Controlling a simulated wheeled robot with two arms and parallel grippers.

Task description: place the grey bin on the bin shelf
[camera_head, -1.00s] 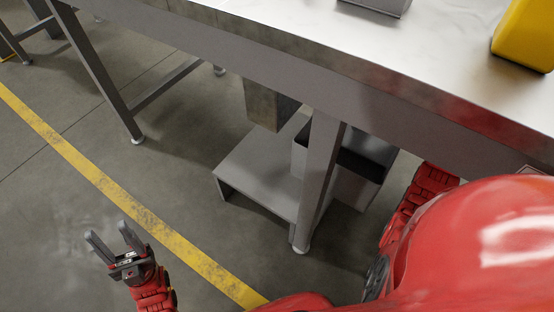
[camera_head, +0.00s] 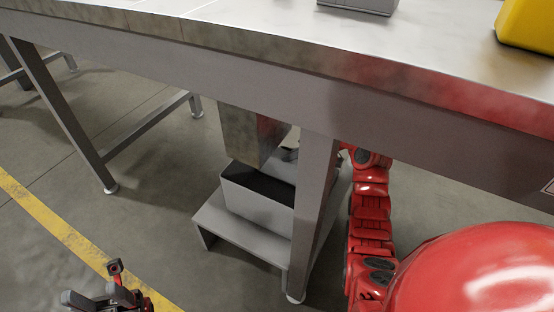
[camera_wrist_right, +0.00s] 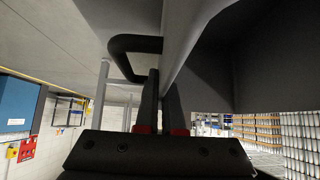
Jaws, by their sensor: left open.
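The grey bin (camera_head: 256,207), an open box with a dark inside, is upright over the bin shelf (camera_head: 222,228), a low grey stand under the table. It appears to rest on the shelf, though a small gap underneath could be hidden. The table leg hides the bin's right end. My right gripper (camera_head: 291,154) is partly hidden behind that leg at the bin's far right. In the right wrist view its fingers (camera_wrist_right: 164,102) are close together on the bin's wall (camera_wrist_right: 186,32), beside a black handle (camera_wrist_right: 132,52). My left gripper (camera_head: 98,288) is open and empty, low at the left.
A grey metal chute (camera_head: 246,137) hangs from the table just above the bin. The table leg (camera_head: 312,215) stands between my right arm and the shelf. A grey container (camera_head: 358,5) and a yellow one (camera_head: 527,25) stand on the tabletop. The floor at left is clear.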

